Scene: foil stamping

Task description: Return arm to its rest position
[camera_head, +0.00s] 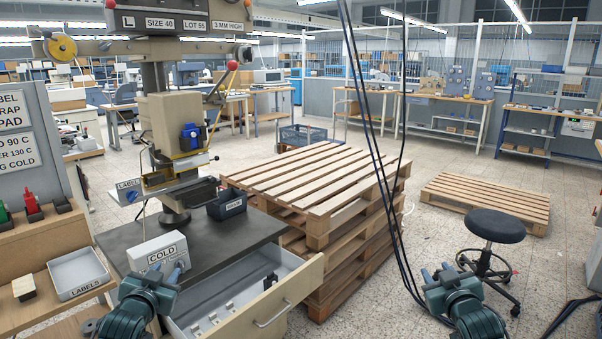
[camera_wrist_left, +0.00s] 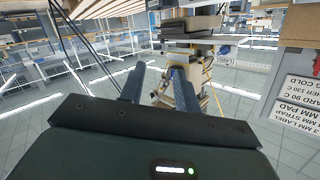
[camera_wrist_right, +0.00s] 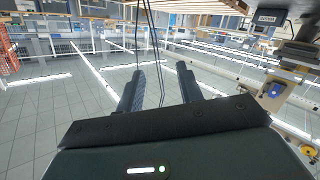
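My left gripper (camera_head: 156,273) is at the lower left of the head view, in front of the white COLD box (camera_head: 158,254) on the dark bench top. Its two fingers stand apart with nothing between them, as the left wrist view (camera_wrist_left: 159,85) also shows. My right gripper (camera_head: 437,273) is at the lower right of the head view, over open floor between the pallets and the stool. Its fingers are apart and empty in the right wrist view (camera_wrist_right: 158,85). Neither gripper visibly holds anything.
An open drawer (camera_head: 262,308) juts out right of my left gripper. Stacked pallets (camera_head: 330,212), a black stool (camera_head: 496,225) and hanging cables (camera_head: 384,190) stand near my right arm. A LABELS tray (camera_head: 100,286) is at left.

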